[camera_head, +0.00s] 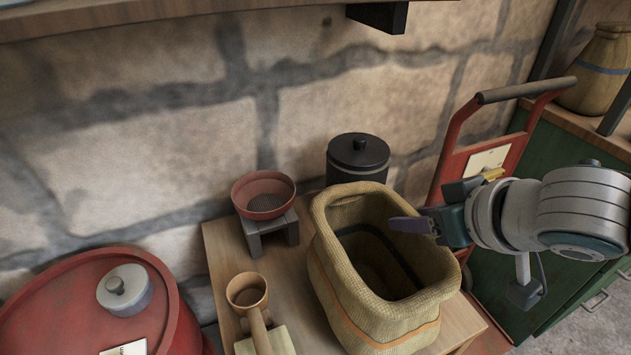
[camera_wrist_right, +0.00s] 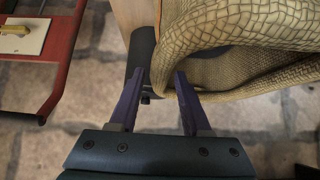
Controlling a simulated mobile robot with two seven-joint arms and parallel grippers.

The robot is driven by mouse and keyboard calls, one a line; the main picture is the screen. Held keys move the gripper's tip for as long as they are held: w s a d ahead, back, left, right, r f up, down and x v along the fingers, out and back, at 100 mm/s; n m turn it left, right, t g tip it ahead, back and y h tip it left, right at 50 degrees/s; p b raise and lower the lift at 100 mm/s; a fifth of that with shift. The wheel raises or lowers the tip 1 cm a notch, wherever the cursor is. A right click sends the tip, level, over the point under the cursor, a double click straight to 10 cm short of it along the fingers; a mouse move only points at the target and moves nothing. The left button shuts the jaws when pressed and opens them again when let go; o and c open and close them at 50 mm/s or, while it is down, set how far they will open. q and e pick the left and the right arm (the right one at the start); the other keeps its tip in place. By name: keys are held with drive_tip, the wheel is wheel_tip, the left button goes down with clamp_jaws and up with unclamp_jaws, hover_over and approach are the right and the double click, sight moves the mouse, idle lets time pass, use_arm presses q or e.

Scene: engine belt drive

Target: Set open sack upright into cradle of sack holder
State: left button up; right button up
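The open sack (camera_head: 335,260) is tan and woven, with an orange line low on its side. It stands roughly upright at the wooden table, mouth up, with a dark band inside. My right gripper (camera_head: 408,225) is at its right rim, one purple finger over the mouth. In the right wrist view the fingers of this gripper (camera_wrist_right: 158,90) are spread apart, and the rim of the sack (camera_wrist_right: 235,35) comes up close to or between them; contact is unclear. I cannot make out a sack holder or cradle for certain; the sack may hide it. My left gripper is out of view.
A red bowl on a small stand (camera_head: 268,236), a black lidded canister (camera_head: 357,160) and a wooden scoop (camera_head: 257,315) are beside the sack. A red drum (camera_head: 60,310) is at left. A red hand truck (camera_head: 455,160) and green cabinet (camera_head: 500,270) are at right.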

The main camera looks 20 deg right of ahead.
clamp_jaws()
idle(1.1)
